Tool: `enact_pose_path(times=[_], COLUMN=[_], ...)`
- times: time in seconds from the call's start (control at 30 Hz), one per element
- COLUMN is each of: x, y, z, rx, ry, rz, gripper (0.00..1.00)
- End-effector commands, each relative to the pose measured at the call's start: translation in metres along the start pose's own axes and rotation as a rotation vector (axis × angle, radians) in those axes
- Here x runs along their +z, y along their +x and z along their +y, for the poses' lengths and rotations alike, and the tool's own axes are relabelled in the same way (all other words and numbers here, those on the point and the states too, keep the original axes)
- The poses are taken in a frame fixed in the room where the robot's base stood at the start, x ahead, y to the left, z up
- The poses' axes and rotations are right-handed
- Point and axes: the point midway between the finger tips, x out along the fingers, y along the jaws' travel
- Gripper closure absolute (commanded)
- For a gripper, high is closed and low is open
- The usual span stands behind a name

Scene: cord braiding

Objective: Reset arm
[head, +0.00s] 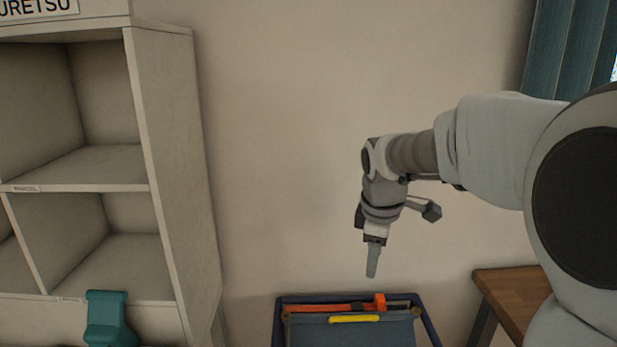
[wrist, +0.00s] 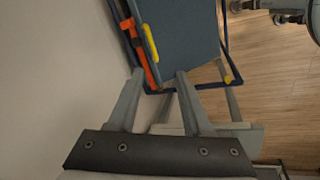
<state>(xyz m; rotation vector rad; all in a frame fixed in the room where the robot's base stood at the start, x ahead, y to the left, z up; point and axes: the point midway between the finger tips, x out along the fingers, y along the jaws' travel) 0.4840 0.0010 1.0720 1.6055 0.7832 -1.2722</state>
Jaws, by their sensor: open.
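My gripper (head: 372,262) hangs from my arm, pointing down, in the middle right of the head view. It is in the air above a dark-framed stand with a blue-grey panel (head: 352,332). In the wrist view my gripper (wrist: 158,85) shows two fingers spread apart with nothing held between them. The panel (wrist: 185,40) appears beyond the fingertips. An orange bar (head: 330,308) and a yellow piece (head: 354,319) lie along the panel's top edge. The lower part of the stand is cut off in the head view.
A pale shelf unit (head: 170,150) with open compartments stands at the left, with a teal object (head: 106,318) in front of it. A wooden table (head: 510,291) is at the lower right. A plain wall (head: 290,150) is behind. Wooden floor (wrist: 275,110) shows in the wrist view.

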Motion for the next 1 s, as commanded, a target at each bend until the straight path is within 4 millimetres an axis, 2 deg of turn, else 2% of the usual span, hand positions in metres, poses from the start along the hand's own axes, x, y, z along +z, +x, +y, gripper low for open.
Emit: enact_pose_path(times=[0.03,0.2,0.3,0.5,0.73,0.83,1.0], x=[0.005,0.024,0.036,0.059,0.08,0.084,0.087], y=[-0.025,-0.074,-0.098,-0.135,-0.154,-0.155,-0.154], z=[-0.01,-0.047,-0.07,-0.118,-0.165,-0.177,-0.185], rx=[0.019,0.063,0.085,0.109,0.099,0.089,0.08], ry=[0.066,0.312,0.461,0.76,1.051,1.129,1.181], rz=[0.001,0.017,0.039,0.104,0.191,0.215,0.23], gripper=[0.5,0.5,0.5,0.5,0.5,0.5,0.5])
